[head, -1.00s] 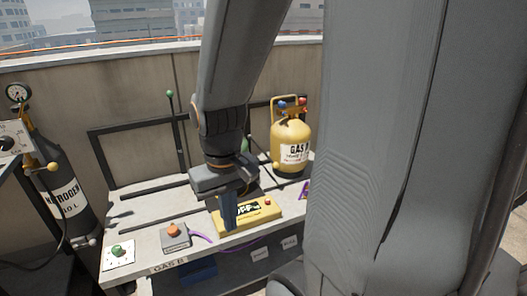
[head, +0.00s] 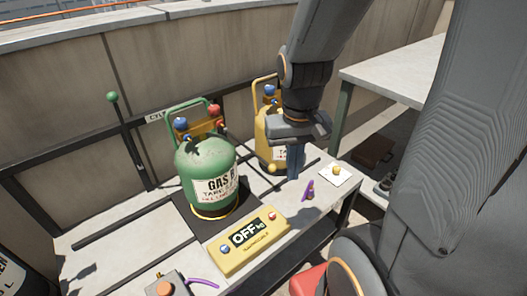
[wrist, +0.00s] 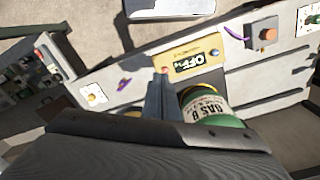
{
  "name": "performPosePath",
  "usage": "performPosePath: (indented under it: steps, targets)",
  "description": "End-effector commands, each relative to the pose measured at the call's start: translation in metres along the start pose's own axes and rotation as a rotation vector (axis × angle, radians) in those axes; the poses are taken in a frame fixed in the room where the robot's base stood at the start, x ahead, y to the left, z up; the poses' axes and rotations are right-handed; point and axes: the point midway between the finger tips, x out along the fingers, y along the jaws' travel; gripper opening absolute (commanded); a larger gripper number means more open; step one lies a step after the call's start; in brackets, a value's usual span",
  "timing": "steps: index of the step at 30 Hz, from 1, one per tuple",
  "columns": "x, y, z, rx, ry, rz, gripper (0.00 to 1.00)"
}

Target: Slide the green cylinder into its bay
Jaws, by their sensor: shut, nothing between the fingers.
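The green cylinder (head: 207,172), labelled GAS B, stands upright on a dark plate on the bench. It has a green handle frame and blue and red valve knobs on top. In the wrist view the green cylinder (wrist: 208,105) is beside my fingers, partly hidden by my gripper's body. My gripper (head: 295,175) is shut and empty, pointing down to the right of the green cylinder and apart from it. Its closed fingers also show in the wrist view (wrist: 160,85). Dark rails (head: 122,221) run along the bench left of the cylinder; I cannot tell the bay's exact limits.
A yellow cylinder (head: 263,150) stands behind my gripper, partly hidden. A yellow display box (head: 248,242) reading OFF sits in front of the green cylinder. A green-knobbed lever (head: 112,97) rises at the left. A purple piece (head: 309,191) and yellow button (head: 336,170) lie right.

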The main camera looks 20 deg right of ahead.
Motion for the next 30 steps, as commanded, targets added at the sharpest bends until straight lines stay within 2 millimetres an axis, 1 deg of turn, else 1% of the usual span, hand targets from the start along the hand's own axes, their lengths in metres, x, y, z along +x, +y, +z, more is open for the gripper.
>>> performPosePath:
  steps: [2, 3, 5, 6, 8, 9, 15, 18, 21, 24, 27, 30]
  targets:
    - [0.002, 0.002, -0.022, 0.051, 0.035, 0.007, 0.00]
    - [0.005, 0.004, -0.036, 0.086, 0.061, 0.009, 0.00]
    - [0.011, 0.007, -0.058, 0.142, 0.102, 0.007, 0.00]
    - [0.015, 0.008, -0.073, 0.181, 0.130, 0.003, 0.00]
    - [0.023, 0.009, -0.095, 0.236, 0.173, -0.008, 0.00]
    - [0.028, 0.009, -0.109, 0.272, 0.202, -0.019, 0.00]
    - [0.059, 0.002, -0.168, 0.440, 0.325, -0.108, 0.00]
    - [0.076, -0.006, -0.191, 0.521, 0.374, -0.176, 0.00]
    - [0.095, -0.015, -0.209, 0.603, 0.413, -0.255, 0.00]
    - [0.114, -0.026, -0.222, 0.686, 0.440, -0.347, 0.00]
    - [0.132, -0.038, -0.230, 0.769, 0.454, -0.449, 0.00]
    - [0.149, -0.050, -0.232, 0.848, 0.454, -0.551, 0.00]
